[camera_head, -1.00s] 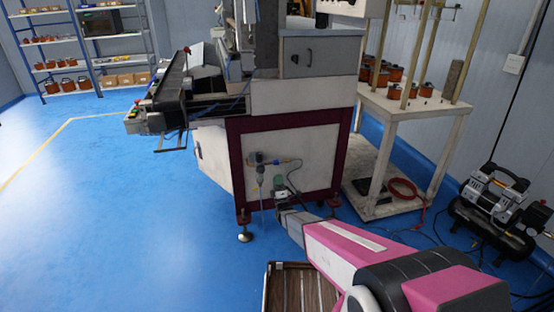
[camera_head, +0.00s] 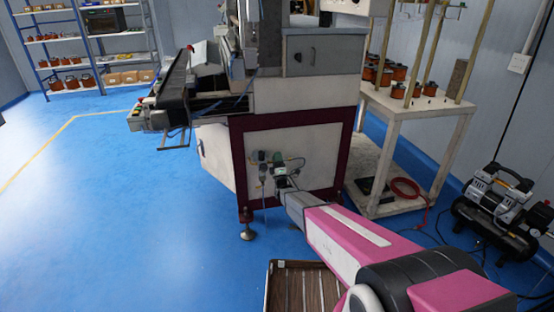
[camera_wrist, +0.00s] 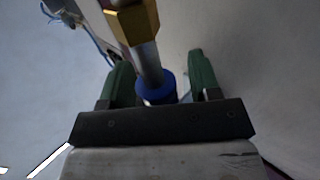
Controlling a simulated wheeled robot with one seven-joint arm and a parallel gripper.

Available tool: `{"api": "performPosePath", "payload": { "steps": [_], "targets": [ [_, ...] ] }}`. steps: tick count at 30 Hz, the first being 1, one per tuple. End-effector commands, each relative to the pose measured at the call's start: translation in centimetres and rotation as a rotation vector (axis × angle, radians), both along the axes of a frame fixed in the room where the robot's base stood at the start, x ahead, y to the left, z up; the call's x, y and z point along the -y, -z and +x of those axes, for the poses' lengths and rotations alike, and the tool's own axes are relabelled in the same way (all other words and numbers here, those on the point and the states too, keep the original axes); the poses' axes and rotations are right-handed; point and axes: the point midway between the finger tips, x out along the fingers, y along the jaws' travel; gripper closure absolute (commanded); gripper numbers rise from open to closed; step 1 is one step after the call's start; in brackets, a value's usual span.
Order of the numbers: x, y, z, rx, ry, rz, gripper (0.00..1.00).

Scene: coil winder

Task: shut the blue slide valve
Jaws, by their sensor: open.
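The blue slide valve (camera_wrist: 155,92) shows in the wrist view as a blue ring around a silver tube, below a brass hex fitting (camera_wrist: 133,22). My gripper (camera_wrist: 161,68) is open, with one green finger on each side of the tube and blue ring. Gaps show between the fingers and the ring, so it does not look gripped. In the head view my gripper (camera_head: 280,172) is at the air fittings on the machine's lower white panel. There the blue valve is too small or hidden to make out.
The winding machine (camera_head: 305,160) with its dark red frame stands in front of my arm. A white table (camera_head: 415,108) with copper coils and an air compressor (camera_head: 495,210) are at right. A slatted wooden thing (camera_head: 300,290) lies below. Blue floor at left is clear.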

Motion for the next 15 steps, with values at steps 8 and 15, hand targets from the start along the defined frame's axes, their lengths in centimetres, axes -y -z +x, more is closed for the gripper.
{"api": "performPosePath", "payload": {
  "steps": [8, 15],
  "targets": [
    [0.01, 0.02, -0.02, 0.000, 0.000, 0.000, 1.00],
    [0.98, 0.04, 0.26, 0.000, 0.003, 0.000, 1.00]
  ]
}}
